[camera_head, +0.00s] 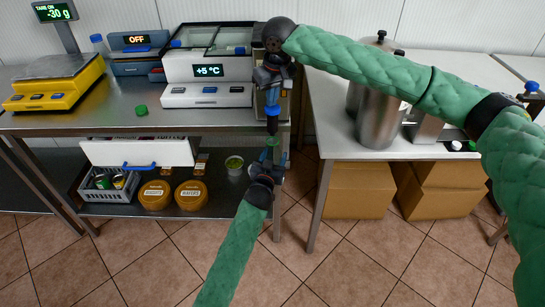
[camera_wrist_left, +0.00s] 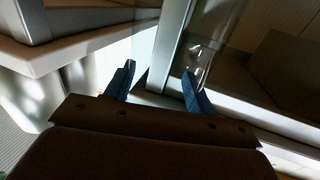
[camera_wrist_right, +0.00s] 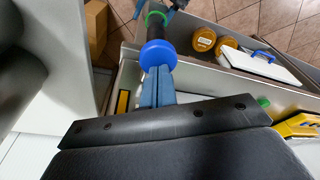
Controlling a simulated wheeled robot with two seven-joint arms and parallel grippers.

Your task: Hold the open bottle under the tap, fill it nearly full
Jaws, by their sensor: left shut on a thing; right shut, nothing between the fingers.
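My right gripper (camera_head: 272,95) is shut and empty, pointing down just above the tap's blue knob (camera_head: 272,110); the right wrist view shows its closed fingers (camera_wrist_right: 157,88) at the knob (camera_wrist_right: 158,55). Whether they touch is unclear. The tap's dark body (camera_head: 272,125) is below the knob, with a green ring (camera_head: 272,142) under it. My left gripper (camera_head: 270,158) is below the tap, shut on what seems to be the clear bottle (camera_wrist_left: 199,65), which is hard to make out. Its water level cannot be read. A green cap (camera_head: 141,110) lies on the counter.
The steel counter (camera_head: 120,122) holds a yellow scale (camera_head: 55,85) and a cooler reading +5 °C (camera_head: 207,70). Orange-lidded tubs (camera_head: 155,195) and a grey basket (camera_head: 108,187) stand on the shelf below. At right, a white table (camera_head: 345,140) holds steel pots (camera_head: 380,115).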

